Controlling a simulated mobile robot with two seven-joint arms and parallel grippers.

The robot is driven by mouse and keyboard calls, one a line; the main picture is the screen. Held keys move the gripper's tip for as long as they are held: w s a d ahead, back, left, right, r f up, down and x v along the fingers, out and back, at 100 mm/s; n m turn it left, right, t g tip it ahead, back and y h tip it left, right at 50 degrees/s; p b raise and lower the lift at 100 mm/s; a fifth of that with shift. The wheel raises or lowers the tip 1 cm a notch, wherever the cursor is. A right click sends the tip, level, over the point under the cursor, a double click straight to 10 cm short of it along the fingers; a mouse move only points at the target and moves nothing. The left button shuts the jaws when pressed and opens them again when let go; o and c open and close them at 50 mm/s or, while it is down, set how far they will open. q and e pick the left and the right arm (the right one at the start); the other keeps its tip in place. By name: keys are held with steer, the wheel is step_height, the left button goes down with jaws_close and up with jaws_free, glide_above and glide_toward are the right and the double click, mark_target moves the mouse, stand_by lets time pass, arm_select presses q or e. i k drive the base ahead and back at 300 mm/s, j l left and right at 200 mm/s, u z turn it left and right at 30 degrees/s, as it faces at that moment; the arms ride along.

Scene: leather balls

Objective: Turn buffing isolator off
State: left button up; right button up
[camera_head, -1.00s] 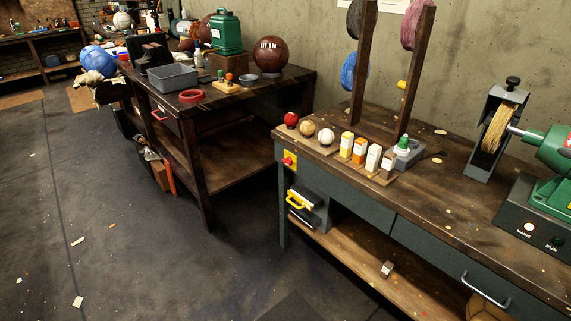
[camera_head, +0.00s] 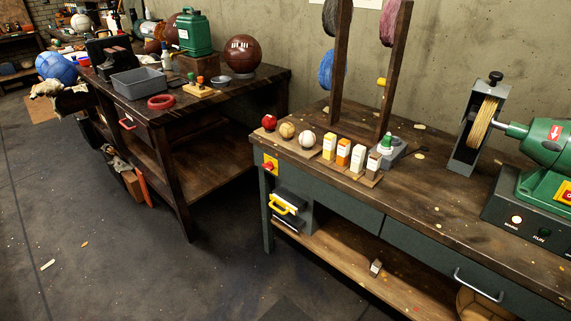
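The buffing machine (camera_head: 545,145) is a green motor with a pale wheel in a grey guard, at the right end of the bench. Its dark control box (camera_head: 530,222) has a lit whitish lamp marked MAINS and a dark green one marked RUN. A red knob on a yellow plate (camera_head: 270,166) sits at the bench's left front corner. Below it, a dark grey box with a yellow handle (camera_head: 283,205) is mounted under the bench top. I cannot tell for sure which of these is the isolator. Neither of my grippers is in view.
The bench top (camera_head: 440,195) carries three balls, several small bottles and dark upright posts. A drawer with a metal handle (camera_head: 478,288) is at the front right. A second dark table (camera_head: 200,115) stands at left. The floor (camera_head: 120,265) in front is mostly clear.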

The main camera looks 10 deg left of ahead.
mark_target(269, 166)
steer(key=i+j+z, duration=0.1)
steer(key=j, duration=0.3)
steer(key=i+j+z, duration=0.15)
steer(key=j, duration=0.3)
steer(key=i+j+z, duration=0.1)
steer(key=j, duration=0.3)
steer(key=j+z, duration=0.15)
steer(key=j, duration=0.3)
steer(key=i+j, duration=0.1)
steer(key=j, duration=0.55)
steer(key=i+j, duration=0.1)
steer(key=j, duration=0.55)
steer(key=i+j, duration=0.1)
steer(key=j, duration=0.55)
steer(key=i+j, duration=0.1)
steer(key=j, duration=0.55)
steer(key=i+j+z, duration=0.1)
steer(key=j, duration=0.55)
